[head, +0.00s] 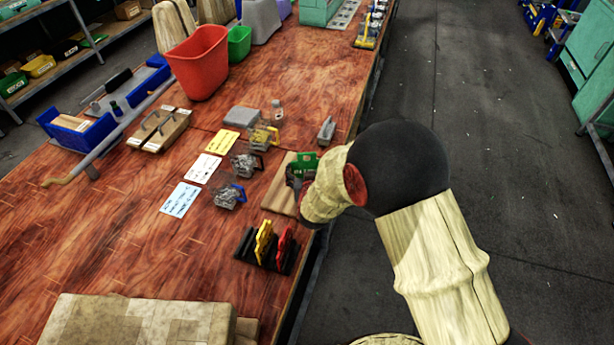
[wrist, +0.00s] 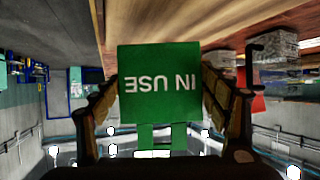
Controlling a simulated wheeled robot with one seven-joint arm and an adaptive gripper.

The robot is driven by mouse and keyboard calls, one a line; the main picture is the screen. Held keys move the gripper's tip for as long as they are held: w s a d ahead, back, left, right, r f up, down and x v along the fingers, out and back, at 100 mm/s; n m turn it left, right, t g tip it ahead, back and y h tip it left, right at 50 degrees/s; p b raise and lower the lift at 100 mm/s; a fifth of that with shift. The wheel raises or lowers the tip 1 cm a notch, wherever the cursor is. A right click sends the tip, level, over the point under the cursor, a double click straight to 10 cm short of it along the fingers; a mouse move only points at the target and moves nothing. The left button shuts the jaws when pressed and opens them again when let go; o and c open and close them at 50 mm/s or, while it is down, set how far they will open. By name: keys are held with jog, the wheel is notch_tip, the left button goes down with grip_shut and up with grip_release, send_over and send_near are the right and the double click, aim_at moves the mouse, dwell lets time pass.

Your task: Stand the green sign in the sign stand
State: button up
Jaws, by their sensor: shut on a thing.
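The green sign (wrist: 158,82) fills the middle of the wrist view, with "IN USE" in white letters upside down in that picture. My gripper (wrist: 160,100) is shut on it, with one finger on each side. In the head view, the green sign (head: 304,161) shows at my gripper (head: 299,178), over or beside a wooden board near the table's right edge; its height above the board is hard to tell. The black sign stand (head: 245,246) is nearer the camera, holding a yellow sign (head: 264,240) and a red sign (head: 284,246) upright. My gripper is apart from it.
The wooden board (head: 279,196) lies behind the stand. Small clear-and-metal devices (head: 228,196) and printed cards (head: 181,199) lie left of it. A cardboard box (head: 140,325) is at the front; a red bin (head: 200,65) stands farther back. Bare tabletop lies left of the stand.

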jog(key=shift+f, duration=0.95)
jog(key=shift+f+b, duration=0.2)
jog(key=shift+b, duration=0.2)
jog(key=o, duration=1.2)
jog(key=shift+s+r+p, duration=0.25)
jog(key=shift+r+p, duration=0.1)
jog(key=shift+r, duration=0.05)
jog(key=p+v, duration=0.2)
jog(key=v, duration=0.9)
jog(key=shift+s+p, duration=0.25)
jog(key=shift+p, duration=0.05)
